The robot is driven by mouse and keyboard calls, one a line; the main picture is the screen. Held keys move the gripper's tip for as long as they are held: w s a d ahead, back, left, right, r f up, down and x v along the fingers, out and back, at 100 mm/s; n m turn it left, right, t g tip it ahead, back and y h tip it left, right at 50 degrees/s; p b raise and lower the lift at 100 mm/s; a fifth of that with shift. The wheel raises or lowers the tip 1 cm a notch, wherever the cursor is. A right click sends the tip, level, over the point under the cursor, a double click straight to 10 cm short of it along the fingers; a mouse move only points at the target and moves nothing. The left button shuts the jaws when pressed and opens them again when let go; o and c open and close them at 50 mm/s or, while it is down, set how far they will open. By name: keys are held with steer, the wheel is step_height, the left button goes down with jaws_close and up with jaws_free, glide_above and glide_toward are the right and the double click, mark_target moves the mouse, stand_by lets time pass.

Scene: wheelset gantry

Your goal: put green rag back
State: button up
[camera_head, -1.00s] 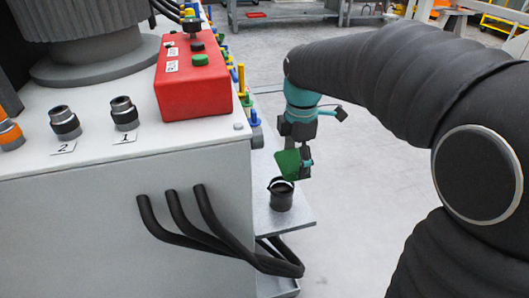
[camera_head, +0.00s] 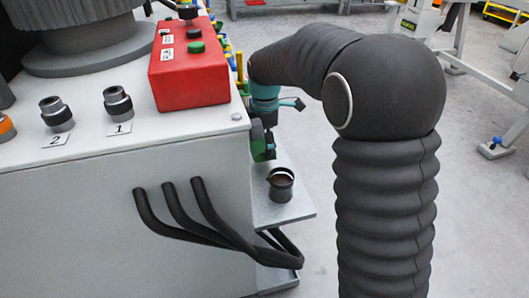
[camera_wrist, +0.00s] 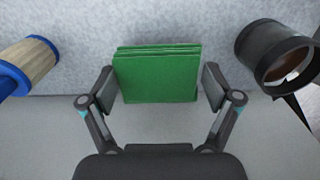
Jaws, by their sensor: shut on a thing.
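The green rag (camera_wrist: 157,76) is folded in layers and sits between the two fingers of my gripper (camera_wrist: 160,88) in the wrist view. My gripper is shut on it. In the head view my gripper (camera_head: 263,148) hangs beside the right side of the machine cabinet, above the small grey shelf (camera_head: 291,208). A bit of the green rag (camera_head: 258,151) shows there, mostly hidden by the gripper and cabinet edge. I cannot tell whether the rag touches the shelf.
A black cup (camera_head: 281,185) stands on the shelf, right of my gripper; it also shows in the wrist view (camera_wrist: 276,55). A blue-rimmed wooden cylinder (camera_wrist: 30,68) is at the left there. The red control box (camera_head: 189,72) and black cables (camera_head: 205,225) are on the cabinet.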

steer(key=shift+f, duration=1.85)
steer(key=shift+f+b, duration=0.2)
steer(key=shift+b, duration=0.1)
steer(key=o, duration=0.9)
steer(key=shift+o, duration=0.2)
steer(key=shift+r, duration=0.15)
